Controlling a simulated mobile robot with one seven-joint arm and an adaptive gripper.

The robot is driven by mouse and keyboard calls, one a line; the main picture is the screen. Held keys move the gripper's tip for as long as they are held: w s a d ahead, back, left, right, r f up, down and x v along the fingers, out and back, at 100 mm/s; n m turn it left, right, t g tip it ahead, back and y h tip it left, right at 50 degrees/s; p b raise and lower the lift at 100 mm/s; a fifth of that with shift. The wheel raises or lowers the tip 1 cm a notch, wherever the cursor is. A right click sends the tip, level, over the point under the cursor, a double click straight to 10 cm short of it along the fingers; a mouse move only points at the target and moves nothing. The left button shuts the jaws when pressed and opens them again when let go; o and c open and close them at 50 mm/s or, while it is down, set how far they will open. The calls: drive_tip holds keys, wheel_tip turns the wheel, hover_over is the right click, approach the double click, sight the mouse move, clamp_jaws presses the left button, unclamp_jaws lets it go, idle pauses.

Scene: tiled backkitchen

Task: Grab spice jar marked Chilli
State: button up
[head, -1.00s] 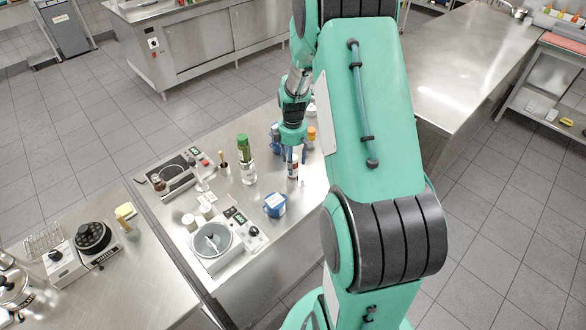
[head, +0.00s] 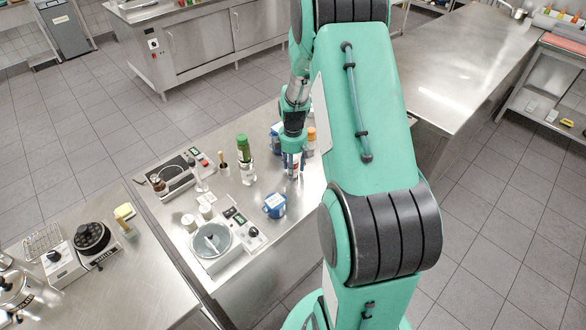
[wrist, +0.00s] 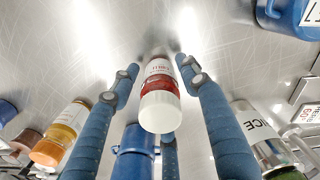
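A small jar (wrist: 160,75) with a white cap, red contents and a pale label stands in the middle of the wrist view. Its lettering is too small to read surely. In the head view the jar (head: 291,173) stands on the steel table, partly hidden by my fingers. My gripper (head: 292,162) has come down over it from above. In the wrist view the blue fingers of my gripper (wrist: 158,66) stand on either side of the jar, with a third finger below it. The fingers are spread, with narrow gaps showing beside the jar, so it looks open.
An orange-capped jar (head: 311,134) and a blue container (wrist: 135,142) stand close to my fingers. A green-capped bottle (head: 244,148) is to the left. A blue jug (head: 275,206) stands nearer the front.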

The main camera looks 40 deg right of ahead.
drive_tip(key=c, duration=0.9)
drive_tip(key=shift+o, duration=0.2)
drive_tip(key=shift+r, duration=0.1)
drive_tip(key=shift+r, duration=0.4)
wheel_tip(320, 180, up, 3)
drive_tip(key=shift+p, duration=0.35)
drive_tip(key=s+a, duration=0.2)
drive_tip(key=s, duration=0.2)
drive_tip(key=s+a, duration=0.3)
drive_tip(key=s, duration=0.2)
drive_tip(key=s+a+r+p, duration=0.1)
drive_tip(key=s+a, duration=0.2)
drive_tip(key=s, duration=0.1)
drive_tip(key=shift+s+a, duration=0.2)
drive_tip(key=shift+s, duration=0.15)
